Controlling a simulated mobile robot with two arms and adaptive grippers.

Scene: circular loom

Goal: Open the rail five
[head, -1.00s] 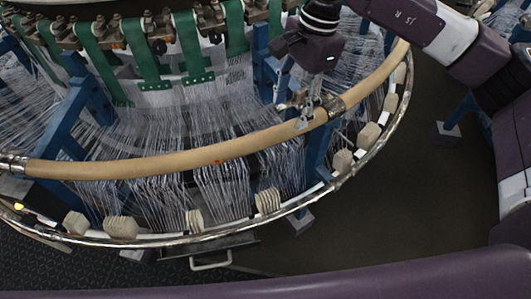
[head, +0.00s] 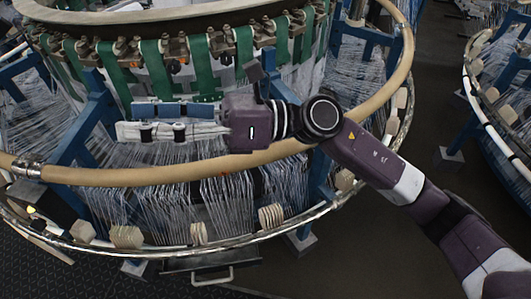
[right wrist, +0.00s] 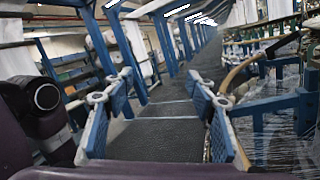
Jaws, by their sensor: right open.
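The tan curved rail (head: 130,175) runs around the front of the circular loom and bends up at the right (head: 400,70). A metal joint (head: 27,168) shows at its left end. Behind my right arm a stretch of the rail is hidden, so I cannot tell whether it is open there. My right gripper (head: 125,121) points left above and behind the rail, its fingers apart and empty, in front of the loom's threads. In the right wrist view its two blue-padded fingers (right wrist: 160,105) stand wide apart with nothing between them. My left gripper is not in view.
A lower metal ring (head: 250,237) with pale blocks (head: 271,216) lies below the rail. Green straps (head: 153,62) and blue posts (head: 85,125) belong to the loom. A second loom (head: 500,110) stands at the right.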

